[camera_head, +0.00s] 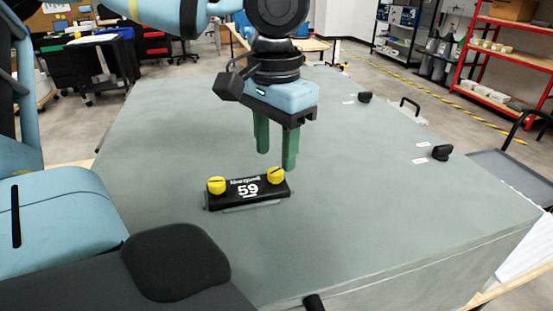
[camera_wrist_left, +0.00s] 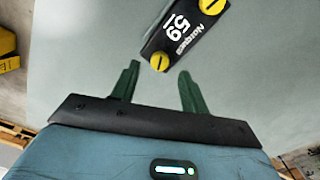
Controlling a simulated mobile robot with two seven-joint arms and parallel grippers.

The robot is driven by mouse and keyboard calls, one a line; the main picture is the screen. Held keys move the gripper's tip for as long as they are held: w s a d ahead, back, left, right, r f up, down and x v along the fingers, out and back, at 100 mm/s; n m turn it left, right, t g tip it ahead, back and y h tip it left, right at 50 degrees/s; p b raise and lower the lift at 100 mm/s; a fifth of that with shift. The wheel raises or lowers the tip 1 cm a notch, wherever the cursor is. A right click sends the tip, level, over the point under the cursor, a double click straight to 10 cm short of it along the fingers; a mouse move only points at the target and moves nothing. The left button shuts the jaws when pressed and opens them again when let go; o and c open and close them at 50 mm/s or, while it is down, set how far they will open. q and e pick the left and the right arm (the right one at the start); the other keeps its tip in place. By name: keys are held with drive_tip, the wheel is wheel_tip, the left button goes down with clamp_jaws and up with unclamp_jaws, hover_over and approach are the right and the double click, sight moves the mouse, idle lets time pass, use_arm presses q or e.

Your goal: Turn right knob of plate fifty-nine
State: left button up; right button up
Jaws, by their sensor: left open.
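The black plate fifty-nine (camera_head: 228,199) lies on the grey tabletop and has a yellow knob at each end. Its right knob (camera_head: 275,175) has a diagonal slot; its left knob (camera_head: 216,185) has a nearly level slot. My left gripper (camera_head: 276,158) is open and empty, green fingers pointing down, above and slightly behind the right knob. In the left wrist view, the gripper (camera_wrist_left: 158,72) has a knob (camera_wrist_left: 159,62), apparently the right one, near its fingertips; I see no contact. The plate (camera_wrist_left: 170,43) and other knob (camera_wrist_left: 212,5) show beyond. My right gripper is not in view.
The grey tabletop (camera_head: 350,180) is wide and mostly clear around the plate. Two small black knobs (camera_head: 365,97) (camera_head: 442,152) with white labels and a black handle (camera_head: 410,105) sit along its right side. Red shelving (camera_head: 500,60) stands well behind.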

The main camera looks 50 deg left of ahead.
sight(275, 171)
use_arm(q)
drive_tip(key=shift+f, duration=1.8)
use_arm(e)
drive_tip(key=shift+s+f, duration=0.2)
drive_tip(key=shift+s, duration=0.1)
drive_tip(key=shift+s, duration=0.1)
